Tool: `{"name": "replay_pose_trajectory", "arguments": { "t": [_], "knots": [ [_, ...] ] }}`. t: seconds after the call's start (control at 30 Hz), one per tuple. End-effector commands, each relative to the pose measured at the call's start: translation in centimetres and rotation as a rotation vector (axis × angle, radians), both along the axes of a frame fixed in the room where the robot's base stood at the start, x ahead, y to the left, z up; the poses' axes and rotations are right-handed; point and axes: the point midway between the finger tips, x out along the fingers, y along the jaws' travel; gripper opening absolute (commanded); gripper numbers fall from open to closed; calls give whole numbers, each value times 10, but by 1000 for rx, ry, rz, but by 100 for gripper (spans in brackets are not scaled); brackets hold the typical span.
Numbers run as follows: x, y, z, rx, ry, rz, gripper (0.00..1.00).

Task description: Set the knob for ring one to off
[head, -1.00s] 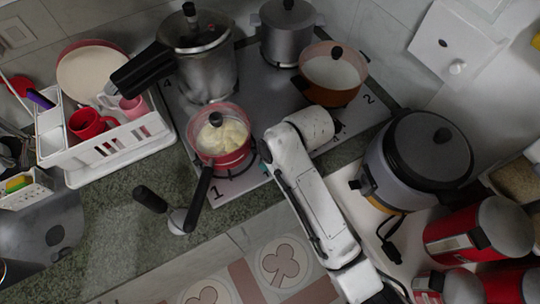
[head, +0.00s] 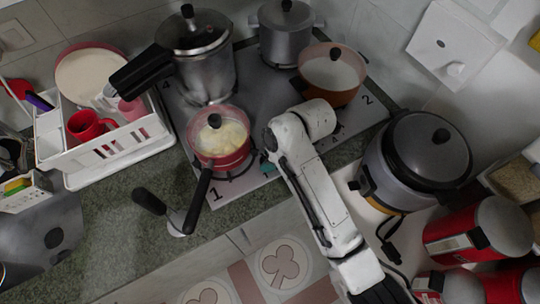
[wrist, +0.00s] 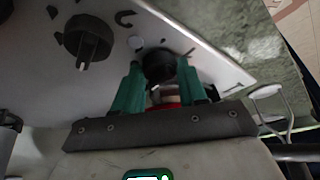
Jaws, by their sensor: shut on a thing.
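A black round knob (wrist: 160,64) stands on the pale stove panel in the wrist view, near the panel's corner. My gripper (wrist: 158,82) has its two green fingers on either side of this knob and is shut on it. The knob's pointer and the mark it faces are hidden or too dark to read. In the head view, a green part of my gripper (head: 267,168) shows beside the stove's front edge; my arm hides the knobs there. Ring one, marked "1", bears a red pan (head: 220,155) with a glass lid.
Another black knob (wrist: 88,38) stands to the left of the held one. An orange pot (head: 332,75), a pressure cooker (head: 205,65) and a grey pot (head: 287,35) stand on the stove. A rice cooker (head: 405,165) is at right.

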Motion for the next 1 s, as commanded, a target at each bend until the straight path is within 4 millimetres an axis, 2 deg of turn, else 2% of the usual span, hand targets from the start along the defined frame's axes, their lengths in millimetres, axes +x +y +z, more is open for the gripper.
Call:
{"name": "replay_pose_trajectory", "arguments": {
  "t": [0.03, 0.27, 0.57, 0.73, 1.0],
  "knots": [
    [1, 0, 1, 0, -4, -1, 44],
    [1, 0, 1, 1, -3, -1, 66],
    [1, -1, 3, 1, -3, -1, 66],
    [0, -9, 20, 2, -5, -3, 66],
    [-3, -28, 69, 2, -6, -2, 66]
  ]
}}
